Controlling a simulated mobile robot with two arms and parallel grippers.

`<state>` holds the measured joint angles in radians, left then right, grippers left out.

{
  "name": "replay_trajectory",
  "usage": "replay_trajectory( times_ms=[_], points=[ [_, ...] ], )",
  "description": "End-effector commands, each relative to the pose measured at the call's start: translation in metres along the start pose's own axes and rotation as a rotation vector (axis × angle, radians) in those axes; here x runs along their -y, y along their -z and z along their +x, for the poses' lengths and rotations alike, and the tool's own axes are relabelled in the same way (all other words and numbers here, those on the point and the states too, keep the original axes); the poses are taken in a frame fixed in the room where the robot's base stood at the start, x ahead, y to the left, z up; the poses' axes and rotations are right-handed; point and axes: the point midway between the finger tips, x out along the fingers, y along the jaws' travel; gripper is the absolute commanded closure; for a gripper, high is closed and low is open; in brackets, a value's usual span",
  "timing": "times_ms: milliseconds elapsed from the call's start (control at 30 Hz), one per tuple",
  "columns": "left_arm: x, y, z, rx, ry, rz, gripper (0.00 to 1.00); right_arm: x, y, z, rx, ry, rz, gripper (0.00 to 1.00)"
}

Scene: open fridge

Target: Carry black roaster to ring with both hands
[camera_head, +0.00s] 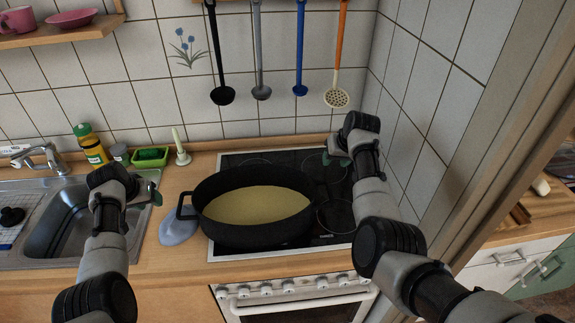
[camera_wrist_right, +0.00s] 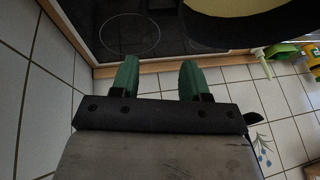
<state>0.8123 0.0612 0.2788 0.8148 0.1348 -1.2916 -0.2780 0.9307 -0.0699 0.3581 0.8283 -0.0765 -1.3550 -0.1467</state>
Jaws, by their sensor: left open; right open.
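The black roaster (camera_head: 254,238) stands on the stove's glass cooktop (camera_head: 338,222) in the head view. It has a yellowish inside and a loop handle at its left side; its right side is near my right arm. Part of it also shows at the top of the right wrist view (camera_wrist_right: 225,32). A ring (camera_wrist_right: 129,33) is marked on the cooktop in the wrist view. My left gripper (camera_head: 155,190) is open, left of the roaster and apart from its handle. My right gripper (camera_head: 330,158) is open and empty, above the cooktop at the roaster's back right; its green fingers (camera_wrist_right: 155,78) point toward the cooktop.
A sink with a faucet (camera_head: 40,158) is at the left. Bottles (camera_head: 90,146), a green box (camera_head: 152,156) and a pale brush (camera_head: 181,147) stand along the back wall. Utensils (camera_head: 222,94) hang above. A tiled wall (camera_head: 425,90) bounds the right.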

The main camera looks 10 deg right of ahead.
Motion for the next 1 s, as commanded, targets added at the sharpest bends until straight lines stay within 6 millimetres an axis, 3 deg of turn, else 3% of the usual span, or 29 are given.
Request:
replay_trajectory(
  times_ms=[700, 1000],
  points=[
    [0.0, 0.001, -0.001, 0.0, 0.0, 0.0, 0.55, 0.0, 0.0, -0.036, -0.001, 0.0, 0.0, 0.55],
    [0.0, 0.001, -0.001, 0.0, 0.0, 0.0, 0.55, 0.0, 0.0, -0.043, -0.001, 0.0, 0.0, 0.55]
  ],
)
